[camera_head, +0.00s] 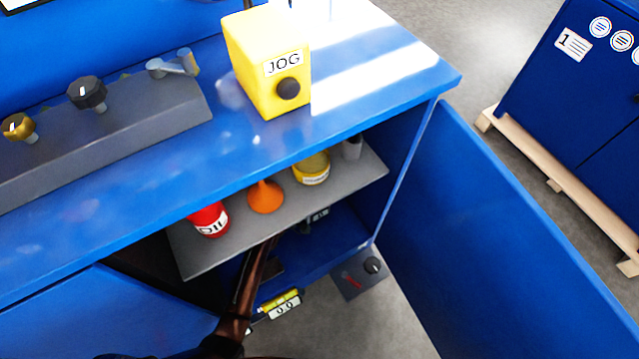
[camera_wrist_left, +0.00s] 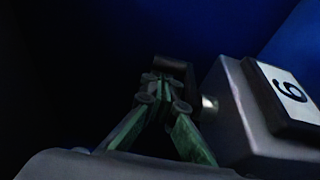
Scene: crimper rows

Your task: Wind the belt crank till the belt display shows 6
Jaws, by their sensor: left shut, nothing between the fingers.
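In the left wrist view a grey box, the belt unit (camera_wrist_left: 235,110), carries a white display (camera_wrist_left: 288,92) with a single digit that looks like a 6 turned on its side. A short metal shaft (camera_wrist_left: 209,106) sticks out of the box towards my fingers. A dark block, perhaps the crank (camera_wrist_left: 178,68), shows just behind the fingertips; whether they touch it I cannot tell. My left gripper (camera_wrist_left: 163,88) is shut and empty, beside the shaft. In the head view my left arm reaches under the shelf and its fingers are hidden. My right gripper is not in view.
A grey shelf (camera_head: 240,235) holds a red oil can (camera_head: 209,219), an orange funnel (camera_head: 265,197) and a yellow tin (camera_head: 311,169). The open blue door (camera_head: 500,235) stands at right. A yellow JOG box (camera_head: 262,70) is on top.

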